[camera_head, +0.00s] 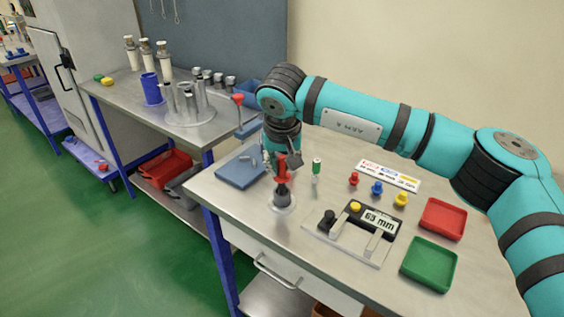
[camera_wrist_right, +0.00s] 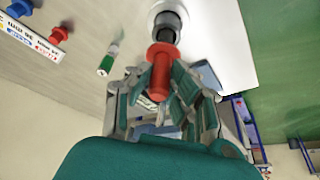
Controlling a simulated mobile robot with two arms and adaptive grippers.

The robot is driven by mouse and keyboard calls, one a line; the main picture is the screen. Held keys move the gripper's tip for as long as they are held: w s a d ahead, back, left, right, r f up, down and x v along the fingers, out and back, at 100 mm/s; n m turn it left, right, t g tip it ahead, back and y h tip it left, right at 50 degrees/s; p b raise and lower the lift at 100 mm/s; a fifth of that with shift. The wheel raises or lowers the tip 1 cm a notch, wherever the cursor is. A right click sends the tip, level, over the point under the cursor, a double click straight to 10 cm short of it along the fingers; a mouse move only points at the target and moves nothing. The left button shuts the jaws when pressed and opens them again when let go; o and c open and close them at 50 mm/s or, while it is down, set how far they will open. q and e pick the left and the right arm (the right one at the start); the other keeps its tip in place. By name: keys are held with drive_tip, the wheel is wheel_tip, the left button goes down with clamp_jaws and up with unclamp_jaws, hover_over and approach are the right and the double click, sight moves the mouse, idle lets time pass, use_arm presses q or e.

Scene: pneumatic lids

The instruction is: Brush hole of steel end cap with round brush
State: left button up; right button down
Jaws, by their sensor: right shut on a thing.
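My right gripper (camera_head: 276,160) is shut on the red handle of the round brush (camera_head: 282,174) and holds it upright, handle up. The brush stands directly over the dark grey steel end cap (camera_head: 282,197), which sits on a round pale base at the front left of the near table. In the right wrist view, the gripper (camera_wrist_right: 160,78) is around the red handle (camera_wrist_right: 158,84), and the end cap (camera_wrist_right: 166,34) lies just beyond its collar. The brush's bristles are hidden; I cannot tell how deep they are. My left gripper is not in view.
A green-and-white cylinder (camera_head: 316,167) stands close right of the brush. A gauge fixture (camera_head: 352,232), coloured knobs (camera_head: 377,188), a red tray (camera_head: 443,218) and a green tray (camera_head: 429,264) fill the right side. Another table (camera_head: 120,93) stands behind.

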drive_tip(key=shift+r+p, duration=1.9)
drive_tip(key=shift+r, duration=1.4)
drive_tip(key=shift+f, duration=0.1)
